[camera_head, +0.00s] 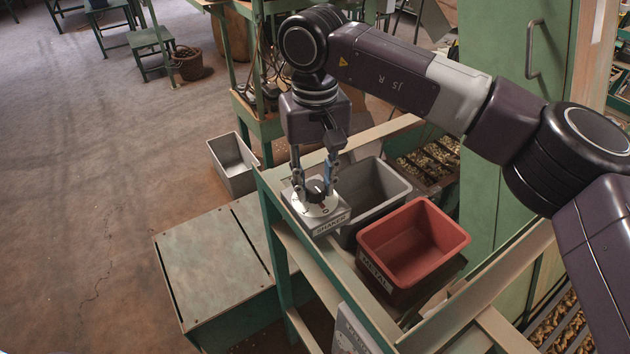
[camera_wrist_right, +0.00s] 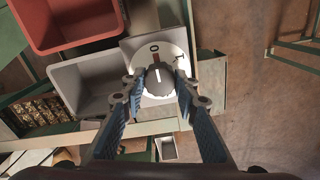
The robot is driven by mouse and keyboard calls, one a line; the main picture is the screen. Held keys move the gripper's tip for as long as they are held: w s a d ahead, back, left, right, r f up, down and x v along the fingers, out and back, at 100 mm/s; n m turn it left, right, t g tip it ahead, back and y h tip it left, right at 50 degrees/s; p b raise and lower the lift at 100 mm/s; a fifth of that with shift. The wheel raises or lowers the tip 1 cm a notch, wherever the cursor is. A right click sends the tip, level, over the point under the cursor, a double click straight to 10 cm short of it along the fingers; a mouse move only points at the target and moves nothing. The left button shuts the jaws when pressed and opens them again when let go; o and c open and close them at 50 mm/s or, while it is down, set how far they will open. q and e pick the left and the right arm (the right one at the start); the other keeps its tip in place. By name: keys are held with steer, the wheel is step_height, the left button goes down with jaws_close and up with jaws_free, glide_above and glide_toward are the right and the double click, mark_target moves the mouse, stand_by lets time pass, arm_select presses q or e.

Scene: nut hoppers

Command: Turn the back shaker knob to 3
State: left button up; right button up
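The shaker knob (camera_head: 316,191) is dark and round with a white pointer line. It sits on a pale round dial on the grey box labelled SHAKER (camera_head: 332,225). In the right wrist view the knob (camera_wrist_right: 160,84) has its pointer toward the 0 mark (camera_wrist_right: 154,48); other dial marks are too small or hidden to read. My right gripper (camera_head: 314,190) points down over the dial, with one finger on each side of the knob. In the right wrist view the fingers (camera_wrist_right: 159,84) seem to stand slightly apart from the knob. My left gripper is not in view.
A grey bin (camera_head: 375,190) and a red bin (camera_head: 415,242) marked METAL stand beside the box on the green frame. A smaller grey bin (camera_head: 233,163) stands lower left. A green cabinet (camera_head: 515,120) is at the right. The floor at the left is open.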

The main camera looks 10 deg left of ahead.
steer(key=c, duration=0.5)
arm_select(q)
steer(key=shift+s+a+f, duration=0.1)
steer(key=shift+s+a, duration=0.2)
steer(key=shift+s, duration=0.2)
arm_select(e)
steer(key=shift+o, duration=0.2)
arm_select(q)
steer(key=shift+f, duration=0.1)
